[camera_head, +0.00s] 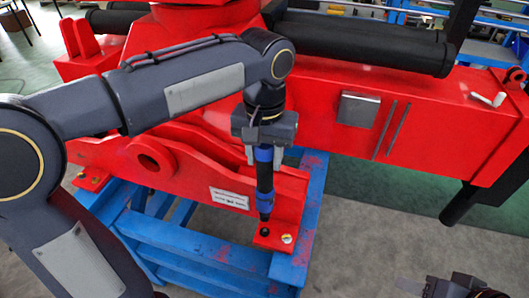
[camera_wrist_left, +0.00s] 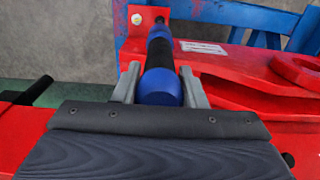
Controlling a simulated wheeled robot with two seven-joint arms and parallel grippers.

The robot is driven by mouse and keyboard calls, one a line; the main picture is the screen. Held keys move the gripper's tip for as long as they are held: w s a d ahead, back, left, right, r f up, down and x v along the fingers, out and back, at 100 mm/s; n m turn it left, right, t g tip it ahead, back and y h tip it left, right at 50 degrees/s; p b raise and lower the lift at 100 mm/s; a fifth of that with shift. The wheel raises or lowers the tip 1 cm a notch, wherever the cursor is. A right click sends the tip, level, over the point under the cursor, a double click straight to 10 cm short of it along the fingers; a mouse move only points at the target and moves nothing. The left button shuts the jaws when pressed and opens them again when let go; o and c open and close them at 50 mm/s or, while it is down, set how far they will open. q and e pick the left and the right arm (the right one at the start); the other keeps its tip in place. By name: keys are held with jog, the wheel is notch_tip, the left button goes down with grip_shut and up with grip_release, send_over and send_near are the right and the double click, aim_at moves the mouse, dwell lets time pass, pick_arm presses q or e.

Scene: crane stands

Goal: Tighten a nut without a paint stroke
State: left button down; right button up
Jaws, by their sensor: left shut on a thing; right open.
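My left gripper (camera_head: 264,154) is shut on a blue and black cylindrical tool (camera_head: 265,178), which points down nearly upright. In the left wrist view the tool (camera_wrist_left: 160,86) lies between the two grey fingers. Its lower end is close to a dark nut (camera_head: 264,232) on the red foot plate (camera_head: 272,243); contact cannot be told. Beside that nut is a round fastener with a pale, yellowish mark (camera_head: 286,239), also in the wrist view (camera_wrist_left: 136,18). Another pale-marked fastener (camera_head: 95,180) sits at the far left foot. My right gripper (camera_head: 455,289) is only partly visible at the bottom edge.
The red crane body (camera_head: 440,125) stands behind the tool, with black cylinders (camera_head: 370,43) on top. The foot rests on a blue stand (camera_head: 200,240). A white label (camera_head: 229,198) is on the red beam. Grey floor (camera_head: 380,230) is free to the right.

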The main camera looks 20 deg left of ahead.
aim_at(264, 180)
pick_arm(q)
jog(key=shift+r, duration=0.15)
jog(key=shift+f+b, duration=2)
jog(key=shift+f, duration=0.95)
jog(key=shift+f+b, duration=0.65)
jog(key=shift+f, duration=0.3)
jog(key=shift+f+p, duration=0.15)
jog(key=shift+p, duration=0.55)
dwell(1.7)
jog(key=shift+r+p, duration=2.4)
jog(key=shift+r, duration=0.3)
